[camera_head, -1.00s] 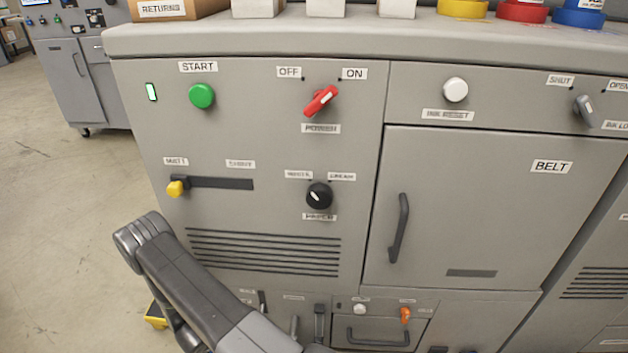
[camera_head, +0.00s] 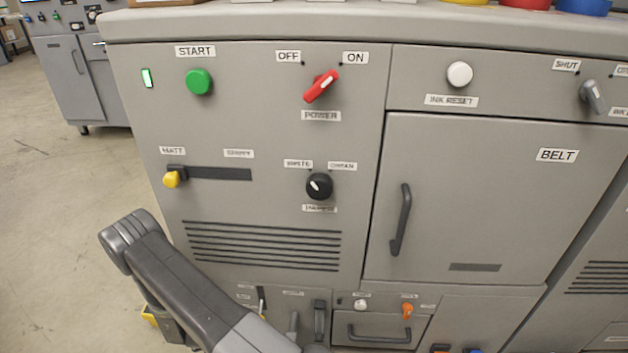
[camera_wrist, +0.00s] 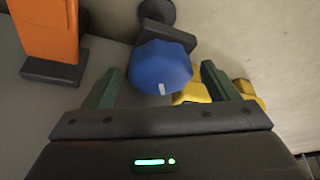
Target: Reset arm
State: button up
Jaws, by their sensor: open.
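My gripper (camera_wrist: 160,88) shows in the wrist view with its two green fingers apart. A blue faceted knob (camera_wrist: 160,70) with a white mark lies in line with the gap between the fingers. I cannot tell whether the fingers touch it. An orange block-like part (camera_wrist: 48,32) on a dark base is at the upper left. A yellow part (camera_wrist: 197,93) is partly hidden behind the right finger. In the head view my arm crosses the lower left in front of the grey machine (camera_head: 280,140), and my gripper is out of sight.
The panel carries a green START button (camera_head: 199,81), a red POWER switch (camera_head: 321,86) turned toward ON, a yellow slider (camera_head: 172,179) at its left end and a black knob (camera_head: 319,186). The BELT door (camera_head: 480,210) is closed. Open floor (camera_head: 60,230) lies left.

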jog(key=shift+f+n+y+b, duration=0.25)
jog(key=shift+n+b, duration=0.65)
jog(key=shift+b, duration=0.85)
jog(key=p+v, duration=0.2)
jog(key=v, duration=0.4)
jog(key=shift+r, duration=0.35)
jog(key=shift+d+r, duration=0.1)
